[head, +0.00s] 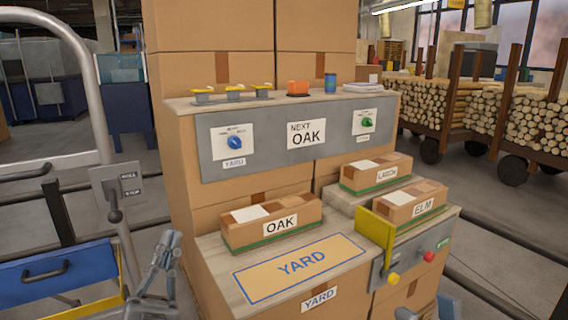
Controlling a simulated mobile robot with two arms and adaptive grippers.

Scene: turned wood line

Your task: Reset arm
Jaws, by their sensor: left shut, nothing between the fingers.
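My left gripper (166,252) is at the lower left, in front of the carton stack and apart from the console. It is shut with nothing between its fingers. Grey parts of my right gripper (425,311) show at the bottom edge, right of centre, below the console's front corner; most of it is hidden by the frame edge. A yellow arm-like bracket (375,228) stands at the right end of the YARD bench (222,262), beside the ELM block. A lever (115,205) with a dark knob is on a grey box on the left post.
Labelled OAK (270,222), LARCH (376,173) and ELM (410,202) blocks sit on the bench. A panel (258,143) has a blue knob and a green knob. A red button (429,256) and a yellow knob (393,279) are on the bench front.

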